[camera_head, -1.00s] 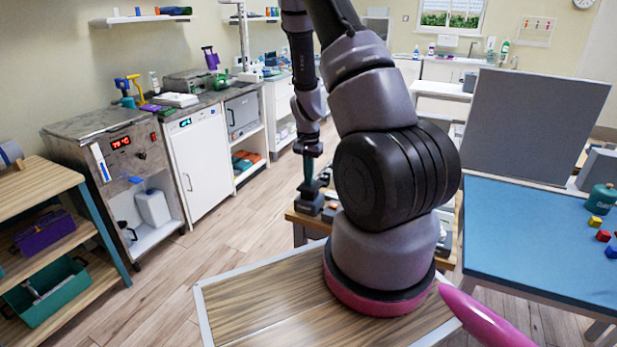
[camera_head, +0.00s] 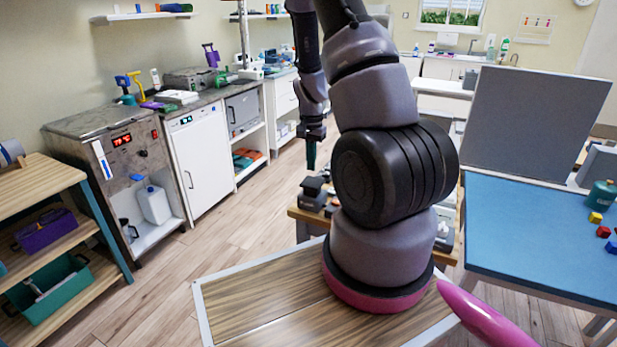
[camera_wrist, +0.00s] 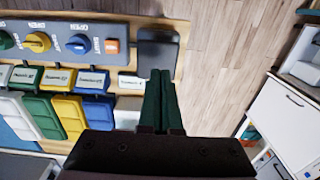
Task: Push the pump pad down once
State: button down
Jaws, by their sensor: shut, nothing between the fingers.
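The pump pad appears to be the dark grey block at the left end of the low wooden table; it shows in the head view (camera_head: 313,186) and in the wrist view (camera_wrist: 158,50). My gripper (camera_head: 311,168) has dark green fingers pointing down, shut and empty. In the head view the fingertips are a little above the pad, with a gap. In the wrist view my gripper (camera_wrist: 160,72) overlaps the pad's near edge in the picture.
In the wrist view, a grey panel with coloured knobs (camera_wrist: 60,41) and rows of coloured, labelled pads (camera_wrist: 68,112) lie left of the pad. A white cabinet (camera_wrist: 285,110) stands right across open floor. In the head view a blue treatment table (camera_head: 535,235) is at the right.

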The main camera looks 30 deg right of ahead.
notch_tip(320, 180, up, 8)
jog(key=shift+f, duration=0.25)
dwell(0.7)
notch_tip(320, 180, up, 9)
jog(key=n+t+y, duration=0.1)
jog(key=t, duration=0.1)
send_over(311, 181)
jog(key=s+a, duration=0.2)
jog(key=a, duration=0.2)
jog(key=s+a+r+n+t+y, duration=0.15)
jog(key=s+a+r, duration=0.3)
jog(key=r, duration=0.55)
jog(key=s+a+r+n+t, duration=0.1)
jog(key=s+a+r+n, duration=0.1)
jog(key=s+r, duration=0.3)
jog(key=s+a+r+n+t, duration=0.1)
jog(key=s+a+r, duration=0.3)
jog(key=s, duration=0.4)
jog(key=shift+r+n+t, duration=0.35)
jog(key=shift+t, duration=0.4)
jog(key=shift+s+h, duration=0.1)
jog(key=shift+h, duration=0.15)
